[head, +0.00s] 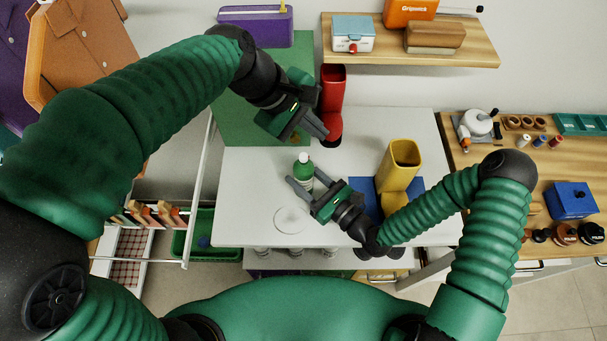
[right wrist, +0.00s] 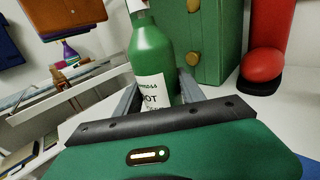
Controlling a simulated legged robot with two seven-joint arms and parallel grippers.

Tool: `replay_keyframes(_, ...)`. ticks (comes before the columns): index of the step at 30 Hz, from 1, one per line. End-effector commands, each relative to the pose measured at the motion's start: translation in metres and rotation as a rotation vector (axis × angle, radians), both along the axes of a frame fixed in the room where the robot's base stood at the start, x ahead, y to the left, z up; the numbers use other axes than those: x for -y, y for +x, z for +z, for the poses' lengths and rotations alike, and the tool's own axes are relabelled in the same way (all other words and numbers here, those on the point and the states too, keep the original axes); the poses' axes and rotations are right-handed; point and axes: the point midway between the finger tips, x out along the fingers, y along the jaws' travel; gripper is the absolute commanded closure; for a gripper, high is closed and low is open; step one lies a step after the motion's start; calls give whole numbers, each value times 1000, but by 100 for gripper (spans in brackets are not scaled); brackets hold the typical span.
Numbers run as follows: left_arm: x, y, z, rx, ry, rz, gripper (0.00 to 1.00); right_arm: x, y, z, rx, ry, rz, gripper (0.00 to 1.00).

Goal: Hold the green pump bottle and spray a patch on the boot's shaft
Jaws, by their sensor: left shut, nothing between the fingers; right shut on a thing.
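The green pump bottle (head: 304,168) has a white label and stands upright on the white table. My right gripper (head: 303,183) is shut on it, with one finger on each side. The bottle also fills the middle of the right wrist view (right wrist: 151,52), where its top is cut off. A red boot (head: 332,92) stands behind the bottle, and its toe shows in the right wrist view (right wrist: 264,62). A yellow boot (head: 401,162) stands on a blue mat to the right. My left gripper (head: 322,133) is shut and empty, above the table near the red boot's foot.
A clear round dish (head: 291,219) lies on the white table (head: 253,180) in front of the bottle. A green case (head: 245,119) stands at the back left. A wooden shelf (head: 470,52) hangs above the table. A wooden side bench (head: 476,147) stands at the right.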

Motion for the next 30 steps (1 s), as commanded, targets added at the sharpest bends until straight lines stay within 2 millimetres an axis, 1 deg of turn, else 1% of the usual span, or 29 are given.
replay_keyframes(1, -6, 1, 2, -11, -83, 140, 100, 0, 0, -1, -1, 0, 0, 100)
replay_keyframes(3, -15, 5, 4, -27, -182, 317, 100, 0, 0, -1, -1, 0, 1, 100)
replay_keyframes(6, -27, 10, 5, -45, -270, 491, 100, 0, 0, -1, -1, 0, 1, 100)
replay_keyframes(8, -31, 12, 3, -52, -293, 543, 100, 0, 0, -1, -1, 1, 1, 100)
replay_keyframes(11, -33, 13, -4, -56, -304, 566, 100, 0, 1, 0, -1, 1, 1, 100)
replay_keyframes(13, -32, 12, -13, -58, -303, 562, 100, 0, 1, 0, -1, 1, 1, 100)
replay_keyframes(21, -33, 11, -60, -57, -298, 561, 100, 0, 0, 0, -1, 1, 1, 100)
replay_keyframes(24, -32, 12, -72, -57, -300, 560, 100, 0, 0, 0, -1, 1, 1, 100)
replay_keyframes(30, -32, 12, -84, -53, -301, 557, 100, 0, 0, 0, -1, 1, 1, 100)
